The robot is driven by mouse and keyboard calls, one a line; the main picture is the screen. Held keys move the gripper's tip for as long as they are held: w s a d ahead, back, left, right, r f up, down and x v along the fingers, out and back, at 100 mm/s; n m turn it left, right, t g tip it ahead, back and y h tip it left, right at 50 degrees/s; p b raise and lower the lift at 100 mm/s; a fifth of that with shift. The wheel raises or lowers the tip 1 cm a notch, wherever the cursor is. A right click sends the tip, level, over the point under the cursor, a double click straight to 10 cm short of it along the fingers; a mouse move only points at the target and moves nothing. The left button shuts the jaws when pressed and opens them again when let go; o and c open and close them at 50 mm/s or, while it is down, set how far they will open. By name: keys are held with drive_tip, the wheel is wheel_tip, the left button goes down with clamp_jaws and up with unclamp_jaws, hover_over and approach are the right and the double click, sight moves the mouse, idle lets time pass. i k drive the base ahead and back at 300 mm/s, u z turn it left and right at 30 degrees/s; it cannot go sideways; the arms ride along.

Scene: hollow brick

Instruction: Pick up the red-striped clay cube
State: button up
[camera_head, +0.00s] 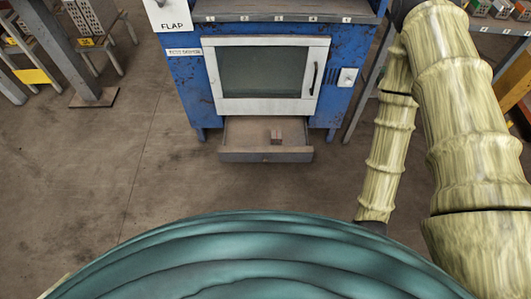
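My arm, pale and ridged, rises at the right and folds back down. Its lower end passes behind my teal body, so my gripper is hidden. The visible part of my arm is to the right of the drawer and apart from it.
The worn blue cabinet (187,93) has a shut, white-framed glass door (212,75) above the drawer. A FLAP sign (172,14) hangs at upper left. Metal racks stand at both sides. The concrete floor (150,170) in front is clear.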

sight(277, 135)
drive_tip(key=z, duration=0.15)
drive_tip(key=k, duration=0.4)
drive_tip(key=u, duration=0.9)
drive_tip(key=i, duration=1.45)
drive_tip(key=z, duration=0.65)
